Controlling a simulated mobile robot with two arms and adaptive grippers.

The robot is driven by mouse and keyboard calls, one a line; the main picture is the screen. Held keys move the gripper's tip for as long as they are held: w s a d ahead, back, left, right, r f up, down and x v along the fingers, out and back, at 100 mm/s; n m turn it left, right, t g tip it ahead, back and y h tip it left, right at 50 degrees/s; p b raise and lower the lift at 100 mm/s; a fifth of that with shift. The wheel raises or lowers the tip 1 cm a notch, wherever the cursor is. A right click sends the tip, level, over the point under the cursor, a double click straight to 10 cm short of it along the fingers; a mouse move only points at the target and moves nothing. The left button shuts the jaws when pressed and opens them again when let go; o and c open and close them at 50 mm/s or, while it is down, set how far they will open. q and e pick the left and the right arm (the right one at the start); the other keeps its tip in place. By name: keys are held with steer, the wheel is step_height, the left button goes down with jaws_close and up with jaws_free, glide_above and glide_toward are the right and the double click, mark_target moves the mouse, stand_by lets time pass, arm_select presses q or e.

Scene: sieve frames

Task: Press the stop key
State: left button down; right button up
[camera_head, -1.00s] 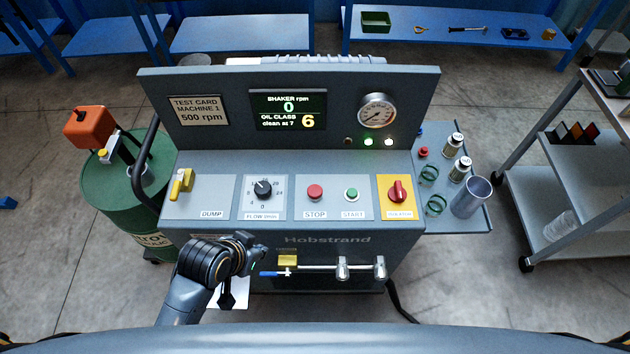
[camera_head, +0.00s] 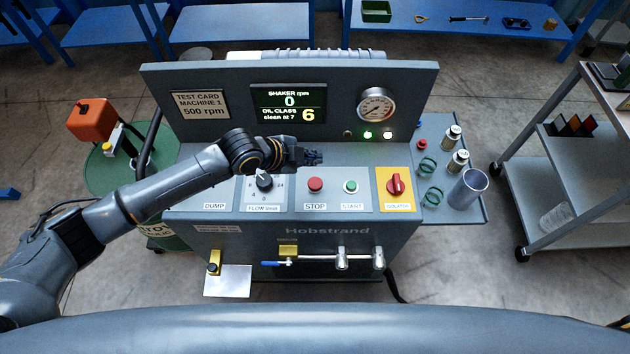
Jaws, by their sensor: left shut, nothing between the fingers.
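The stop key is a red round button (camera_head: 315,184) above the label STOP on the sloped grey panel (camera_head: 335,206). My left gripper (camera_head: 318,157) is shut and empty. In the head view it shows just behind and above the stop key, with a gap between them in the picture. I cannot tell its height over the panel. My left arm crosses the panel's left side and hides the dump lever. My right gripper is not in view.
Close by on the panel are the green start key (camera_head: 350,186), the flow knob (camera_head: 264,182) and the red isolator switch (camera_head: 396,185). The display (camera_head: 289,108) reads 0 rpm and oil class 6. A side shelf with springs and bottles (camera_head: 453,133) stands at the right.

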arm_select(q)
steer(key=shift+w, duration=0.1)
stand_by(0.3)
steer(key=b, duration=0.7)
glide_above(312, 185)
step_height(312, 185, down, 8)
steer(key=shift+r, duration=0.25)
steer(key=shift+w+f, duration=0.1)
steer(key=shift+f, duration=0.55)
steer(key=shift+f+b, duration=0.1)
steer(key=shift+b, duration=0.2)
steer(key=shift+f, duration=0.3)
steer(key=shift+f+b, duration=0.5)
steer(key=shift+f, duration=0.05)
stand_by(0.6)
stand_by(0.3)
steer(key=shift+r+p, duration=0.8)
steer(key=shift+r, duration=0.15)
